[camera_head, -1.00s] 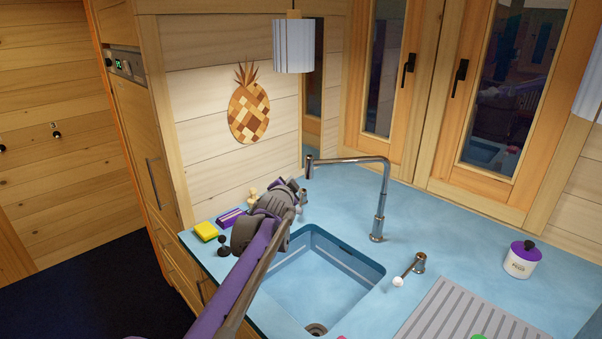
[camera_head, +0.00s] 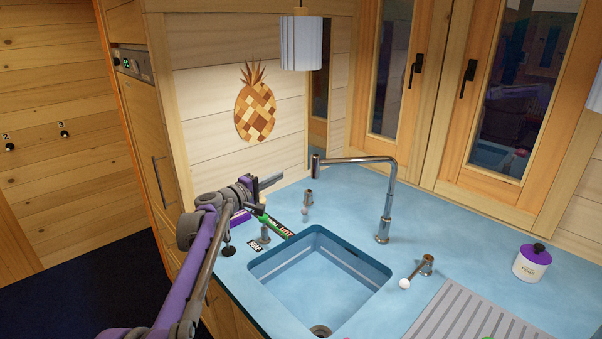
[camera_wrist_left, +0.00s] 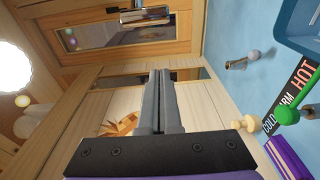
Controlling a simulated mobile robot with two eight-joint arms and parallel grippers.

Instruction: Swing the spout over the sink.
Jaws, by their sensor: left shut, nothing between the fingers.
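The chrome tap stands behind the sink, and its spout (camera_head: 350,160) reaches left from the upright post, its end over the counter at the sink's back left. The spout's end also shows at the top of the left wrist view (camera_wrist_left: 146,16). The blue sink (camera_head: 262,268) is open and empty, with a drain at its near end. My left gripper (camera_head: 282,178) is shut and empty, left of the spout's end and apart from it. Its two fingers lie together in the left wrist view (camera_wrist_left: 160,75). My right gripper is out of view.
A green lever (camera_head: 268,218) and a COLD-WARM-HOT label lie left of the sink. A short chrome post (camera_head: 307,198) stands behind it. A white-ended lever (camera_head: 418,270), grooved drainboard (camera_head: 460,318) and purple-lidded jar (camera_head: 532,262) are right. A lamp (camera_head: 301,42) hangs above.

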